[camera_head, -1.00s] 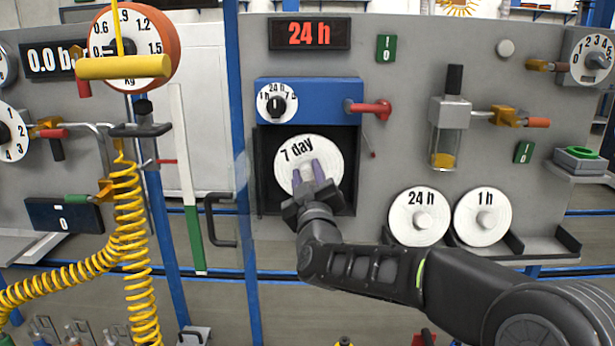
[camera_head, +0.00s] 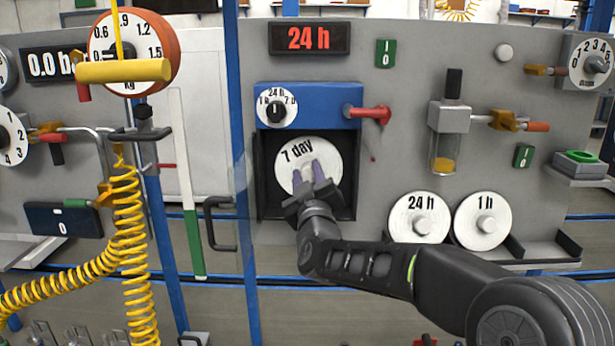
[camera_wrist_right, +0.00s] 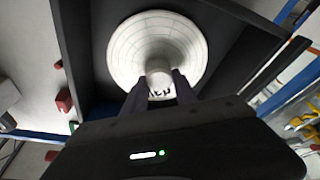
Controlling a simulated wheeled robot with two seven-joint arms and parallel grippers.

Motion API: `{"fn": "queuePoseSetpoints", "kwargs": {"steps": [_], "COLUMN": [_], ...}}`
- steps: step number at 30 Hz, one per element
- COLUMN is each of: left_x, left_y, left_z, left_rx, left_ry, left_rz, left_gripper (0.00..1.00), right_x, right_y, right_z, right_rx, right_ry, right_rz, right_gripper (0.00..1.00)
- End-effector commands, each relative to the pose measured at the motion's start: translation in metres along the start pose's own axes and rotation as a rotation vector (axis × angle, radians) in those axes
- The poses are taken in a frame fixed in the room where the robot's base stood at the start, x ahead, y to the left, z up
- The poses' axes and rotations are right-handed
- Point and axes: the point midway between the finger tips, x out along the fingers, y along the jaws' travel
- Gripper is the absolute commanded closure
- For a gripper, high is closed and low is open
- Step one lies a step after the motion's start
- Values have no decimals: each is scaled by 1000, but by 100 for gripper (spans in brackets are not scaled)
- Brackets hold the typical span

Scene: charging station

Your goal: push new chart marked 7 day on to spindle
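The white round chart marked "7 day" (camera_head: 298,152) is inside the dark open recorder box (camera_head: 262,190), facing out. My right gripper (camera_head: 308,178) reaches up to the chart's middle from below right. In the right wrist view, its two dark fingers (camera_wrist_right: 158,92) stand on either side of the pale central knob (camera_wrist_right: 158,70) of the chart (camera_wrist_right: 150,35) and appear closed on it. The spindle is hidden behind the chart, so I cannot tell whether the chart sits on it. My left gripper is not in view.
A "24 h" chart (camera_head: 412,226) and a "1 h" chart (camera_head: 490,212) stand on a shelf at the right. Above the box are a blue panel with a dial (camera_head: 277,107), a red handle (camera_head: 376,111) and a "24 h" display (camera_head: 310,38). A black door handle (camera_head: 212,222) is left of the box.

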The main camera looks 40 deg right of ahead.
Motion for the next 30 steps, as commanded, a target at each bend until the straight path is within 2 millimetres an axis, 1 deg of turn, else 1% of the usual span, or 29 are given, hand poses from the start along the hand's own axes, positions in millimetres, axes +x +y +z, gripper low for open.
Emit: {"fn": "queuePoseSetpoints", "kwargs": {"steps": [1,8,16,19,23,30], "left_x": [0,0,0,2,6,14], "left_y": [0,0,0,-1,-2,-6], "left_z": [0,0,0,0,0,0], "left_rx": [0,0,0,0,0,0], "left_ry": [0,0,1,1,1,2], "left_rz": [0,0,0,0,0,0], "left_gripper": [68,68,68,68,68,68], "right_x": [0,0,-1,-5,-20,-60], "right_y": [0,0,0,-1,-1,-1], "right_z": [0,0,0,0,0,0], "right_rx": [0,0,0,0,0,0], "right_ry": [0,0,0,0,1,3], "right_rz": [0,0,-1,-1,-2,0], "right_gripper": [62,43,42,42,42,42]}}
